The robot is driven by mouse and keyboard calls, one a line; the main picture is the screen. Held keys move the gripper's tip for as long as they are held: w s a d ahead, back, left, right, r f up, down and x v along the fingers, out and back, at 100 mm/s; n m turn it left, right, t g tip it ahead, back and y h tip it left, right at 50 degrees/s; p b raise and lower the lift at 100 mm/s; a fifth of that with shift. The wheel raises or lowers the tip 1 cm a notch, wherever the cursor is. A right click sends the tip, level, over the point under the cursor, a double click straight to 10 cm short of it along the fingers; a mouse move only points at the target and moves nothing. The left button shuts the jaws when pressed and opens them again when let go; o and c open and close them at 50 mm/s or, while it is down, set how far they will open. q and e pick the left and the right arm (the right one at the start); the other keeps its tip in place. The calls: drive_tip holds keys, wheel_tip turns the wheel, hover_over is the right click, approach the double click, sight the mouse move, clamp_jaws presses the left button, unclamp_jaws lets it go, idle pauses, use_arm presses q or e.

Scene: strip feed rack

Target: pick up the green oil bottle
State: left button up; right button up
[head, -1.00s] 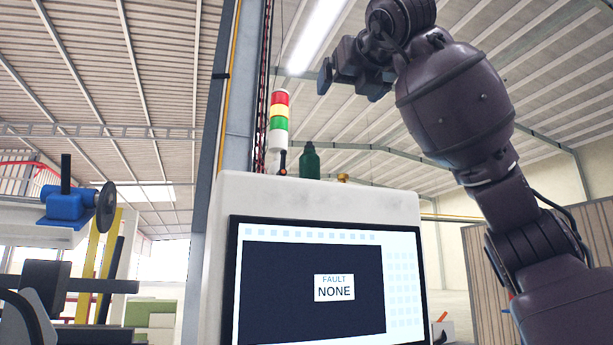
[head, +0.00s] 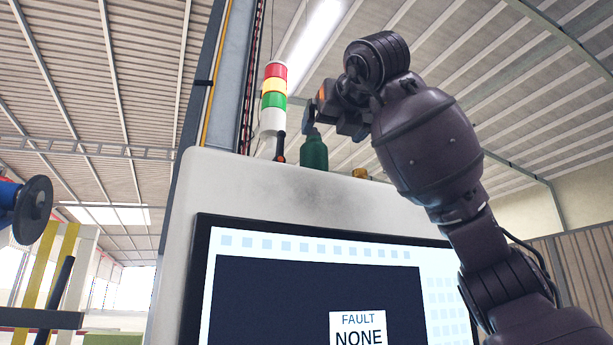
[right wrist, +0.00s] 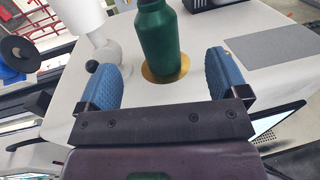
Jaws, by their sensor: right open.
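The green oil bottle (head: 314,152) stands upright on top of the white machine cabinet (head: 265,180). My right gripper (head: 335,122) is open, just above and to the right of the bottle in the head view. In the right wrist view the bottle (right wrist: 158,42) appears between the two blue fingers of the open right gripper (right wrist: 162,82), with its base at a gold disc (right wrist: 166,77). Neither finger visibly touches it, and the depth between fingers and bottle is hard to tell. My left gripper is not in view.
A red, yellow and green signal tower (head: 274,98) stands left of the bottle, with a dark, orange-marked stick-like item (head: 280,148) between them. A small brass piece (head: 360,173) is to the right. A screen (head: 290,285) reading "FAULT NONE" fills the cabinet front.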

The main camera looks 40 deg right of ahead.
sight(319, 145)
drive_tip(key=p+x, duration=0.1)
drive_tip(key=x, duration=0.4)
drive_tip(key=shift+w+r, duration=0.1)
drive_tip(key=shift+w, duration=0.1)
drive_tip(key=shift+p+x, duration=0.75)
drive_tip(key=shift+x, duration=1.85)
drive_tip(key=shift+w+a, duration=0.1)
drive_tip(key=shift+a, duration=0.1)
drive_tip(key=c, duration=1.3)
drive_tip(key=shift+r, duration=0.1)
